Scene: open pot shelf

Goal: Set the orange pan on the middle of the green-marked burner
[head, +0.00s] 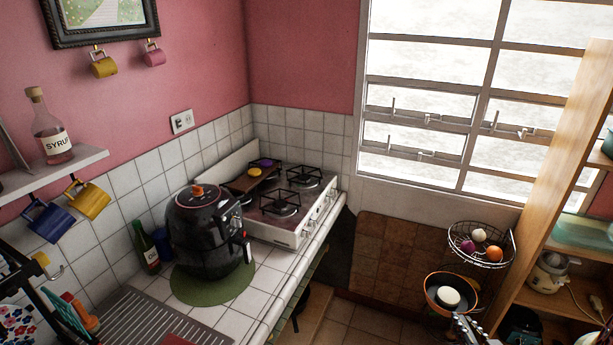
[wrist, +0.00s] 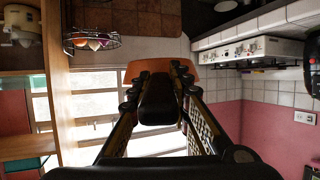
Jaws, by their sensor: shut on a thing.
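My gripper (wrist: 157,85) is shut on the dark handle of the orange pan (wrist: 207,72), whose orange side shows beyond the fingertips in the wrist view. In the head view the pan (head: 430,293) shows as a dark round interior with an orange rim, at the lower right, in the air away from the stove. A cream round thing (head: 448,297) appears inside it. My gripper (head: 468,326) is just below it, partly cut off. The white stove (head: 283,236) stands on the counter at the centre, with black burner grates. I cannot make out a green mark on any burner.
A black air fryer (head: 205,235) stands before the stove on a green mat (head: 213,291). A wire fruit basket (head: 510,250) and wooden shelf (head: 560,170) are near the pan.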

